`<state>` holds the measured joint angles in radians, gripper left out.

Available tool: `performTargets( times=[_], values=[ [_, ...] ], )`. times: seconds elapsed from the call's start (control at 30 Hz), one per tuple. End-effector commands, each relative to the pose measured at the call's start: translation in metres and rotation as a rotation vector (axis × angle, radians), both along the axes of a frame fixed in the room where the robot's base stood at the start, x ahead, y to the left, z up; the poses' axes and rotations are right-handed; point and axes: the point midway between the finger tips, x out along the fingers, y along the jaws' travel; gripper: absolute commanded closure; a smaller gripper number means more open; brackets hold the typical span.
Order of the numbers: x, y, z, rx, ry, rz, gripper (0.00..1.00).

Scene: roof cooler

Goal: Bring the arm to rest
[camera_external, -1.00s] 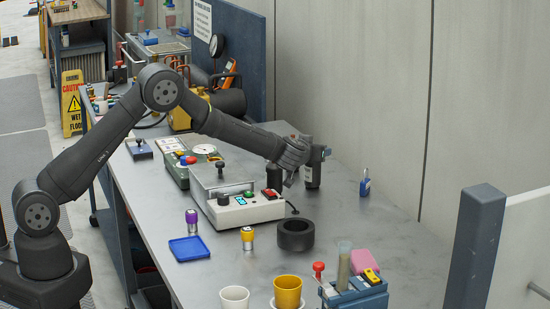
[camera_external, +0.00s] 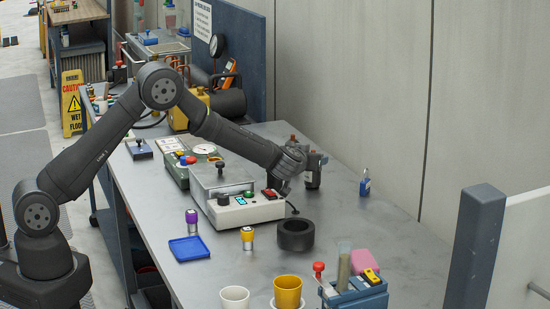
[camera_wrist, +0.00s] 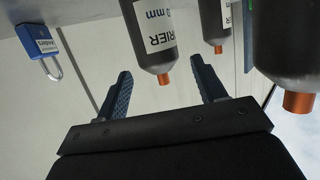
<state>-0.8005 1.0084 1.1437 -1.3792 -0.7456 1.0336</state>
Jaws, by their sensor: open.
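My gripper (camera_external: 312,162) is above the back of the grey bench (camera_external: 350,240), beside dark copper-tipped cylinders. In the wrist view my gripper (camera_wrist: 162,88) has its two fingers spread wide with nothing held between them. A dark cylinder (camera_wrist: 150,35) with a white label and copper tip shows in the gap between the fingers, seemingly beyond them. A second labelled cylinder (camera_wrist: 215,25) is behind it, and a third, closer cylinder (camera_wrist: 285,50) is at the right. In the external view the cylinders are partly hidden by my wrist.
A blue padlock (camera_external: 365,184) stands right of the cylinders, also seen in the wrist view (camera_wrist: 40,48). A white control box (camera_external: 245,207), black ring (camera_external: 296,235), yellow cup (camera_external: 287,292) and blue caddy (camera_external: 358,297) are nearer. The bench right of the ring is clear.

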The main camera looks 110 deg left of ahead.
Motion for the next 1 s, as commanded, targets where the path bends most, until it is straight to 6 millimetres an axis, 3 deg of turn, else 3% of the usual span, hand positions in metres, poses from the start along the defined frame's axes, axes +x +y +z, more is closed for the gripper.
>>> performTargets(
  times=[0.03,0.17,0.4,1.0],
  values=[
    [-0.001,0.004,-0.009,-0.001,0.001,0.001,0.36],
    [-0.002,0.031,-0.016,0.001,-0.002,0.004,0.36],
    [0.0,0.028,0.031,0.003,-0.004,0.0,0.36],
    [0.046,-0.069,0.091,0.002,-0.003,-0.003,0.36]
  ],
)
